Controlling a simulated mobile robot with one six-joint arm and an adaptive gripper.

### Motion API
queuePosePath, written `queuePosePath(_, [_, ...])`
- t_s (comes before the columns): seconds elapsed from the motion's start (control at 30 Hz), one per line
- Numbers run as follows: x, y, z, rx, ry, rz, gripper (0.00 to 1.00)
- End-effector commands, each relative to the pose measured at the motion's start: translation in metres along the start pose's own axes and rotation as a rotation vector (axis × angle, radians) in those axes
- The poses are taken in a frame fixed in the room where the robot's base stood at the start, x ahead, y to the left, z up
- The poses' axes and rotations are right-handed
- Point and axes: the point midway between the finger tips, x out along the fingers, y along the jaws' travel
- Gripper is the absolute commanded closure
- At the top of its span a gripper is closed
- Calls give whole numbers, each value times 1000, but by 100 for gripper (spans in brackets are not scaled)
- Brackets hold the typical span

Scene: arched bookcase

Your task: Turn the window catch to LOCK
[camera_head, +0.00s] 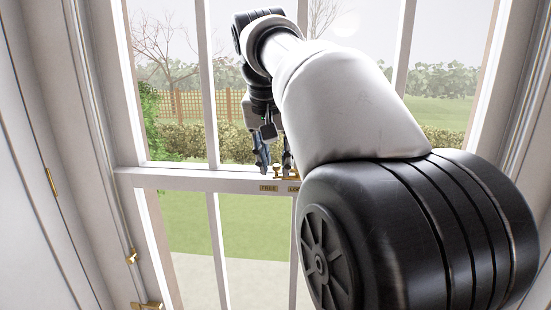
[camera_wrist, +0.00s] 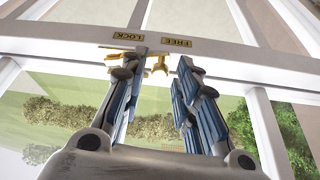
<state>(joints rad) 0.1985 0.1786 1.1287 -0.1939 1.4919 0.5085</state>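The brass window catch (camera_head: 279,171) sits on the white meeting rail at mid-height of the window. It also shows in the wrist view (camera_wrist: 159,66), partly hidden by a finger. My gripper (camera_head: 275,163) is open at the catch. In the wrist view, my gripper (camera_wrist: 162,57) has its two fingers apart, with a brass knob showing between them. Whether a finger touches the brass I cannot tell. The FREE plate (camera_head: 268,188) is on the rail's left, the LOCK plate (camera_head: 293,188) to its right, partly covered by my arm. The wrist view is inverted, with LOCK (camera_wrist: 128,37) left of FREE (camera_wrist: 177,42).
White glazing bars (camera_head: 211,100) and the meeting rail (camera_head: 200,182) lie close around my gripper. Small brass fittings (camera_head: 131,257) are on the left frame. My arm covers much of the window's right side.

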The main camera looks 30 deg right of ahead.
Motion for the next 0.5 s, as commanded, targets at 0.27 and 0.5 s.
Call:
queuePosePath(0.27, [0, 0, 0, 0, 0, 0, 93])
queuePosePath(0.5, [0, 0, 0, 0, 0, 0, 100])
